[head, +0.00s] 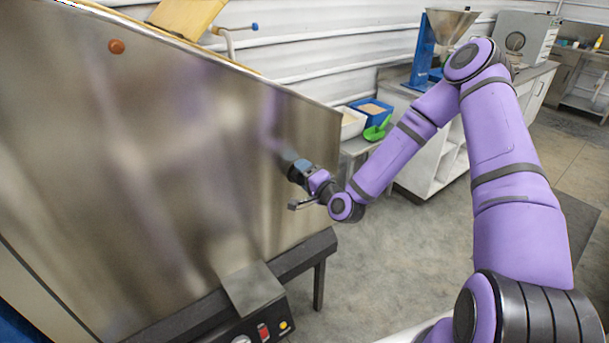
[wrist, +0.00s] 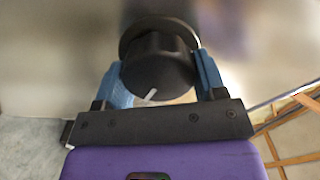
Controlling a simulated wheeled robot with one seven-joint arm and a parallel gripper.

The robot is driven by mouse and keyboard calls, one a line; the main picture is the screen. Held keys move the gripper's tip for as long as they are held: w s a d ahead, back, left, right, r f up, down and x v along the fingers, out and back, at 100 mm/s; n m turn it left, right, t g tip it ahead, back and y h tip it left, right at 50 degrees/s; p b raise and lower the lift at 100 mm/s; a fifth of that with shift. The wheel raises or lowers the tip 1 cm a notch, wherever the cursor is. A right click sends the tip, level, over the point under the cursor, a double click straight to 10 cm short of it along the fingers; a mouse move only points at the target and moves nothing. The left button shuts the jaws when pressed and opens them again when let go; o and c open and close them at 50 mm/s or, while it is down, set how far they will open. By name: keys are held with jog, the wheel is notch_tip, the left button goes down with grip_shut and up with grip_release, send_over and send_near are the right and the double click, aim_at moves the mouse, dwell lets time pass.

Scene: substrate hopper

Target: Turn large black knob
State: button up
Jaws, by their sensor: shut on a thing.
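The large black knob (wrist: 158,72) is round, with a white pointer mark on its front, and sits on a metal panel in the wrist view. My gripper (wrist: 160,80) has its blue fingers on the knob's left and right sides and is shut on it. The white mark points toward the lower left. In the head view, my gripper (head: 292,168) is at the right part of the large shiny metal panel (head: 150,150). There the knob is mostly hidden and cannot be told clearly from the gripper.
A control box (head: 265,318) with a red switch and a yellow button sits below the panel. White and blue bins with a green scoop (head: 377,131) stand on a small table behind. A metal funnel on a blue stand (head: 423,50) is farther back. Grey floor lies open below my arm.

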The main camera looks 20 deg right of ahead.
jog(key=shift+f+m, duration=0.1)
jog(key=shift+m, duration=0.7)
jog(key=o, duration=0.9)
jog(key=shift+s, duration=0.1)
jog(key=v, duration=1)
jog(key=shift+s+d, duration=0.15)
jog(key=shift+s, duration=0.15)
